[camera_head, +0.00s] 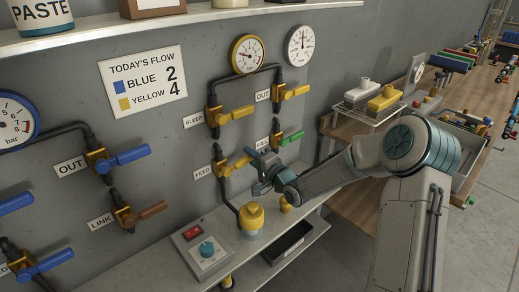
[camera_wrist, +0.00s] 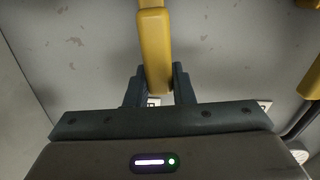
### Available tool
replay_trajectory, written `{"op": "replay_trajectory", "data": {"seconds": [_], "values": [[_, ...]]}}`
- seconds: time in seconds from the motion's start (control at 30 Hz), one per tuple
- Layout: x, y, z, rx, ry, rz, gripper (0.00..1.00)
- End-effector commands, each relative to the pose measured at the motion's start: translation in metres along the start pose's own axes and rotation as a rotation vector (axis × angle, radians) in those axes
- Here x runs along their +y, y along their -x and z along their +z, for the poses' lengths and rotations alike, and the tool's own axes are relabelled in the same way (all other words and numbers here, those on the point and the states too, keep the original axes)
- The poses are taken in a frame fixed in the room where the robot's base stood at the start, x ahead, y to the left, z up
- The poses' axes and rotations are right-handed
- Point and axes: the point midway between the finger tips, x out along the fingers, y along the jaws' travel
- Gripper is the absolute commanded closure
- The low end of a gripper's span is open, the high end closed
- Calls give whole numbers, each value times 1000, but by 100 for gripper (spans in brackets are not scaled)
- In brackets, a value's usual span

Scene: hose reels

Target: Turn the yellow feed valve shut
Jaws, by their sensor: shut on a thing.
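The yellow feed valve (camera_head: 221,168) is on the grey wall panel beside the FEED label (camera_head: 203,172). Its yellow lever (camera_head: 240,162) points right and slightly up. My gripper (camera_head: 262,170) is at the lever's free end, reaching in from the right. In the wrist view the yellow lever (camera_wrist: 154,45) runs down from the top, and its end sits between the two dark fingers of my gripper (camera_wrist: 158,88). The fingers are shut on it. The valve body is not clear in the wrist view.
A green-handled valve (camera_head: 290,138) at the FILL label is close above my gripper. The yellow BLEED valve (camera_head: 214,118) and OUT valve (camera_head: 279,94) are higher. Below are a yellow-topped jar (camera_head: 251,216), a control box (camera_head: 203,249) and a black tray (camera_head: 288,242) on a shelf.

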Motion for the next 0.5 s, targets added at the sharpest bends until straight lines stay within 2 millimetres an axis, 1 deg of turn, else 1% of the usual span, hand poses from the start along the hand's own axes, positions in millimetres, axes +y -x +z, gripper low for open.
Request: {"op": "replay_trajectory", "data": {"seconds": [0.03, 0.2, 0.5], "values": [[4, 0, 0, -1, -30, 4, 100], [11, 0, 2, -3, -99, 4, 100], [15, 0, 2, -4, -146, 3, 100]]}}
